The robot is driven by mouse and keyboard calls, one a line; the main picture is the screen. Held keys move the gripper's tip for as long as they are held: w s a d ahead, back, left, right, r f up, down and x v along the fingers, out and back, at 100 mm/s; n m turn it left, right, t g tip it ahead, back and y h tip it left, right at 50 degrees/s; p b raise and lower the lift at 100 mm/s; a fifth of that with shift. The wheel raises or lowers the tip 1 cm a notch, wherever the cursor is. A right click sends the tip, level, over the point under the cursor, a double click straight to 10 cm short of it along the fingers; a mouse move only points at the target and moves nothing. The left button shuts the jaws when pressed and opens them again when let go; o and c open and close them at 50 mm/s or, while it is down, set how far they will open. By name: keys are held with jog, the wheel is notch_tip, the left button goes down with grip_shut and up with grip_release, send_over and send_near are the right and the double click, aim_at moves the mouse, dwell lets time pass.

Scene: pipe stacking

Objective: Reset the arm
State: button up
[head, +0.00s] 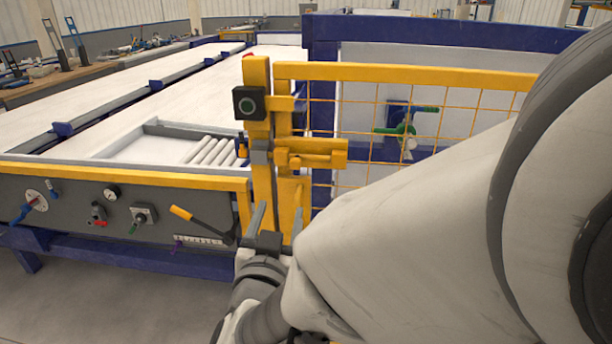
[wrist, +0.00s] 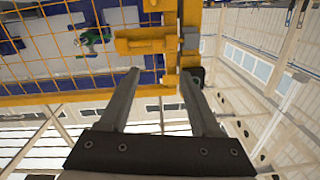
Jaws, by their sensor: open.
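My gripper (head: 277,218) is in the lower middle of the head view, in front of the yellow gate post, with its two fingers pointing up. In the wrist view my gripper (wrist: 160,80) is open, its grey fingers apart with nothing between them. A yellow latch (head: 310,153) on the gate shows just above the gripper in the head view. The latch (wrist: 145,41) also shows beyond the fingertips in the wrist view. I cannot tell whether the fingers touch it. My white arm covers the right of the head view.
Several pale pipes (head: 212,151) lie in a grey tray (head: 160,128) on the white table. A yellow mesh gate (head: 440,72) closes off a blue frame with a green valve (head: 398,130). A control panel (head: 70,203) with a yellow-handled lever (head: 182,213) stands left. Open floor lies below it.

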jog(key=shift+s, duration=0.7)
